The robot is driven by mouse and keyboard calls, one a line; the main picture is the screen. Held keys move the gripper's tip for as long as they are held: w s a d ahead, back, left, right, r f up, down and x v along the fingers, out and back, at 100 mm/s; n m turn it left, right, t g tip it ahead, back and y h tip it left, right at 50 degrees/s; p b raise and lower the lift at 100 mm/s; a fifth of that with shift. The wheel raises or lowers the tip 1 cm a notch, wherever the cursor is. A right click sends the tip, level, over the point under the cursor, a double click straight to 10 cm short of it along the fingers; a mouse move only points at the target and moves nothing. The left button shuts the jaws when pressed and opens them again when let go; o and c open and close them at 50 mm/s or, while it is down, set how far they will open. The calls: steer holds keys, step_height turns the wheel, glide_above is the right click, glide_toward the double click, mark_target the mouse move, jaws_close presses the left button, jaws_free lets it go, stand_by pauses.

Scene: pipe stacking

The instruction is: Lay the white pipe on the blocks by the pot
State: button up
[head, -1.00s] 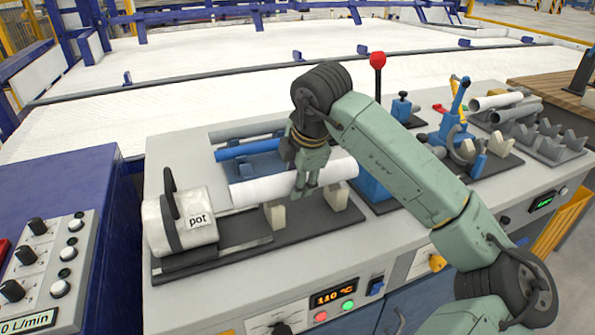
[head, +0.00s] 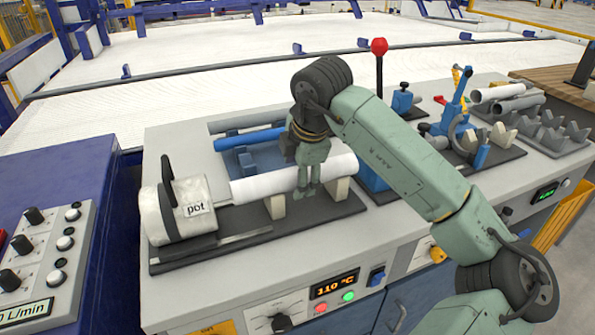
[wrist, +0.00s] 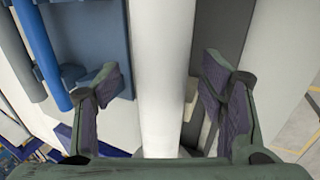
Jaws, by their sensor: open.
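The white pipe (head: 262,186) lies across the tops of two pale blocks (head: 276,206) (head: 340,189) on a dark base, its left end near the white pot (head: 180,211). My gripper (head: 309,190) is at the pipe, right of its middle, pointing down. In the wrist view my gripper (wrist: 160,105) is open. The pipe (wrist: 160,70) runs between its two fingers with a gap on each side. A block edge (wrist: 190,92) shows beside the pipe. The contact under the pipe is partly hidden.
A blue pipe (head: 248,139) lies on a blue holder behind the white pipe. A red-knobbed lever (head: 379,62) and a blue clamp tool (head: 455,105) stand to the right.

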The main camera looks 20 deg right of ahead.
steer(key=shift+r, duration=0.1)
steer(key=v, duration=1.2)
